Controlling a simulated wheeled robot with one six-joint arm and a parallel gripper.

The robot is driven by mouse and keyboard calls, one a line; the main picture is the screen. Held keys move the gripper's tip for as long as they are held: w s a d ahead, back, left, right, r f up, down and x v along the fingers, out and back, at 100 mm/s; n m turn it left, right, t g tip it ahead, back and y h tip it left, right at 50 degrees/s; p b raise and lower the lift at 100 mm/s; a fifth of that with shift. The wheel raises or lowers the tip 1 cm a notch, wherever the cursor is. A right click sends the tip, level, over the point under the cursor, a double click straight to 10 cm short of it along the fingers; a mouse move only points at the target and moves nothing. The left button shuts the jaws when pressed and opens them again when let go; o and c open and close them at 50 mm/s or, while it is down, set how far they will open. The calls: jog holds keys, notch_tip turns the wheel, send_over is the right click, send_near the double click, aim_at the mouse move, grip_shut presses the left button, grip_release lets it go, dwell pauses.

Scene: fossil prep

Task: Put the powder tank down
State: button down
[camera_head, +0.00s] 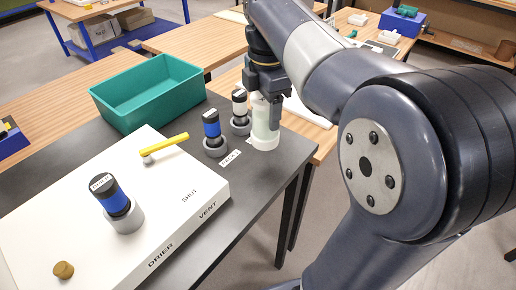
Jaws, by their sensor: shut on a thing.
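My gripper (264,92) points down over the far right part of the dark table. It is shut on a pale, whitish-green cylinder (264,130), which I take to be the powder tank. The tank is upright, and its top is partly hidden by the gripper fingers. Its base appears at or just above the dark table top (262,172), close to the right edge; I cannot tell whether it touches.
Beside the tank stand a white-and-black cylinder (240,104) and a blue-and-black one (211,126) in grey holders. A white drier box (60,220) carries another blue cylinder (113,200), a yellow-handled lever (168,146) and a brown knob (63,270).

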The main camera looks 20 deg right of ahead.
notch_tip(320, 180, down, 10)
jog(key=shift+s+r, duration=0.1)
jog(key=shift+r, duration=0.1)
dwell(0.3)
jog(key=shift+f, duration=0.15)
jog(key=shift+c, duration=2.1)
grip_release()
notch_tip(320, 180, up, 12)
jog(key=shift+r, duration=0.2)
